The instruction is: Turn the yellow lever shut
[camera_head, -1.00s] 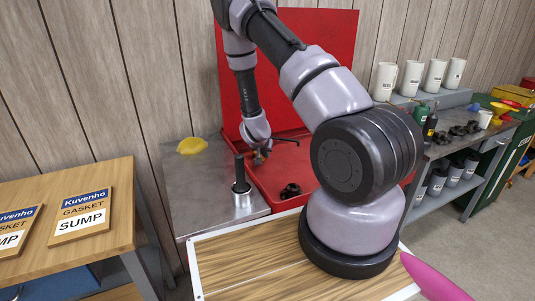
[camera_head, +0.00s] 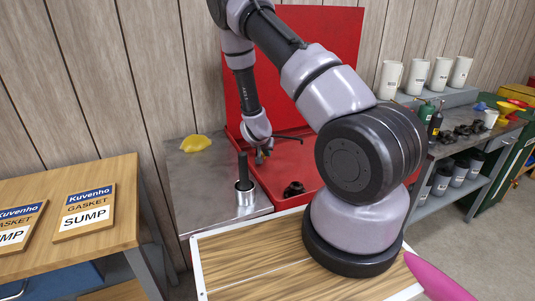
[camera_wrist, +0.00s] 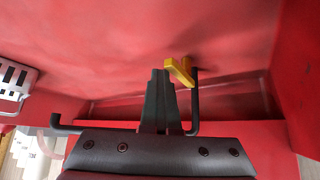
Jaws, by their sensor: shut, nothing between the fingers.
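In the wrist view, the small yellow lever (camera_wrist: 180,70) sits against the red surface, at the top of a black bent rod (camera_wrist: 195,105). My gripper (camera_wrist: 160,75) is shut and empty, its fingertips just left of the lever; I cannot tell whether they touch it. In the head view, my gripper (camera_head: 263,154) hangs over the open red case (camera_head: 270,178), near its upright lid. The lever cannot be made out there.
A metal cup with a black cylinder (camera_head: 245,198) stands left of the case. A yellow lump (camera_head: 195,143) lies on the metal bench (camera_head: 195,185). A dark knobbed part (camera_head: 293,189) lies in the case. A wooden table (camera_head: 125,215) stands at left.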

